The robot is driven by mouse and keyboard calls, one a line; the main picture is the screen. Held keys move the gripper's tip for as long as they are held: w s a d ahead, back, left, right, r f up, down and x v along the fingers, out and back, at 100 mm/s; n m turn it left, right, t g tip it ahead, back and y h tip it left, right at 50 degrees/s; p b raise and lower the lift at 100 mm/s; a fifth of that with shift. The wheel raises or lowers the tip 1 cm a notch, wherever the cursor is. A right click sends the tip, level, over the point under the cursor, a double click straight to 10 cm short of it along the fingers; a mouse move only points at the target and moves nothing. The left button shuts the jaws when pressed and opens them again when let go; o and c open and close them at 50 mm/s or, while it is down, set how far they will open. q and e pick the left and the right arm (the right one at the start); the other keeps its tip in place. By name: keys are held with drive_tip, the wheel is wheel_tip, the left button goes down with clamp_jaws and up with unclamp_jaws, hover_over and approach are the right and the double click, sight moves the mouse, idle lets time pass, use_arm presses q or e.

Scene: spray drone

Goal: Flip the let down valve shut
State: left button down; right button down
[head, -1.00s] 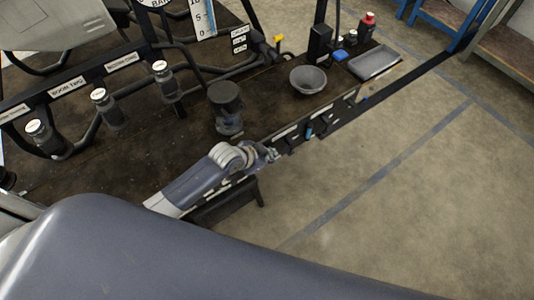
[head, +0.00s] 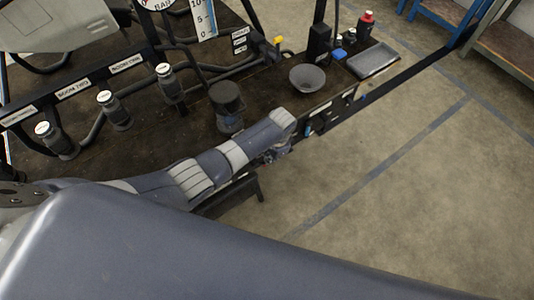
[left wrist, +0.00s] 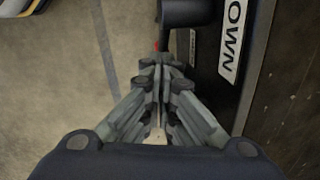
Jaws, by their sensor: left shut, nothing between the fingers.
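In the left wrist view a white label (left wrist: 232,40) ending in "OWN" is on the dark panel along the bench edge. A black cylindrical part (left wrist: 186,12) sticks out beside it at the top, with a small red bit (left wrist: 156,46) near it. I cannot tell whether this is the let down valve or how its lever stands. My left gripper (left wrist: 162,68) is shut and empty, its fingertips just below the black part. Whether they touch is unclear. In the head view the left gripper (head: 276,154) is low at the bench's front edge, partly hidden by my arm. My right gripper is not in view.
The dark bench (head: 262,95) carries a black-lidded jar (head: 227,105), a grey bowl (head: 307,77), a tray (head: 372,60) and a red-capped bottle (head: 367,22). Several boom valves (head: 170,84) stand at the left. The floor right of the bench is clear.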

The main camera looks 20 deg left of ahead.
use_arm(q)
drive_tip(key=shift+g+y, duration=0.5)
drive_tip(key=shift+g, duration=0.1)
drive_tip(key=shift+s+a+f+b, duration=0.2)
drive_tip(key=shift+s+f, duration=0.05)
drive_tip(key=shift+f, duration=0.45)
drive_tip(key=shift+s+a+f+b, duration=0.15)
drive_tip(key=shift+s+f+b, duration=0.1)
drive_tip(key=shift+f, duration=0.5)
drive_tip(key=shift+s+a+f+b, duration=0.2)
drive_tip(key=shift+s+f, duration=0.05)
drive_tip(key=shift+f, duration=0.45)
drive_tip(key=shift+s+a+f, duration=0.1)
drive_tip(key=shift+a+f, duration=0.05)
